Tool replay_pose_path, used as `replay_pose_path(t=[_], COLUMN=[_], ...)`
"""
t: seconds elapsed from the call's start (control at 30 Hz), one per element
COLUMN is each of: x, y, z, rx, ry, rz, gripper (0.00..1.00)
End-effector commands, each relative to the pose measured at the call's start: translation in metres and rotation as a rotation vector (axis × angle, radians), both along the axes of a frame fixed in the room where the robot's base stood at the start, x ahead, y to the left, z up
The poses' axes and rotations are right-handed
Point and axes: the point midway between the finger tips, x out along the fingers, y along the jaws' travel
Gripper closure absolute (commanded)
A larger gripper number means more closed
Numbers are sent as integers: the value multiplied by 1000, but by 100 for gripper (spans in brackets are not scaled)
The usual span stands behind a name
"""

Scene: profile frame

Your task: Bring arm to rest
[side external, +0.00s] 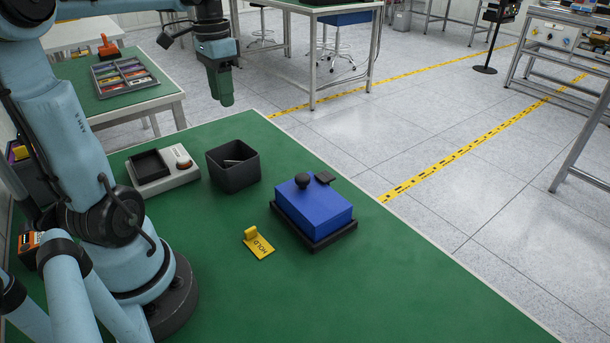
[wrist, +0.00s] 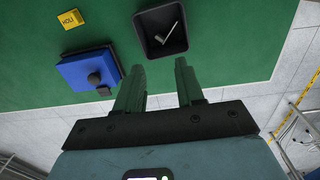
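My gripper (side external: 220,88) hangs raised in the air beyond the far edge of the green table, high above the floor. In the wrist view its two dark green fingers (wrist: 159,80) are spread apart with nothing between them, so it is open and empty. A blue block (side external: 314,207) with a black knob sits on a black base on the table; it also shows in the wrist view (wrist: 78,72). A black open bin (side external: 233,179) stands nearer the far edge, and the wrist view shows a small light-coloured metal part (wrist: 168,32) inside it.
A yellow HOLD sign (side external: 259,244) stands on the table before the blue block. A white device (side external: 178,178) with a black tray and brown knob is left of the bin. The table's front right is clear. A side bench (side external: 90,72) holds a parts tray (side external: 125,76).

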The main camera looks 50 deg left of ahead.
Motion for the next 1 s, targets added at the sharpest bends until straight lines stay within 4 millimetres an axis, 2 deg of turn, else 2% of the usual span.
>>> replay_pose_path(t=[0.17, 0.27, 0.37, 0.5, 0.7, 0.83, 1.0], x=[3, 10, 20, 28, 26, 23, 21], y=[-7, -28, -63, -119, -183, -207, -218], z=[-1, -5, -13, -29, -51, -60, -64], rx=[11, 42, 85, 118, 84, 47, 24], ry=[-12, -54, -136, -291, -499, -582, -621], rz=[-3, -9, -12, -10, -5, 1, 6], gripper=[62, 62, 62, 62, 62, 62, 62])
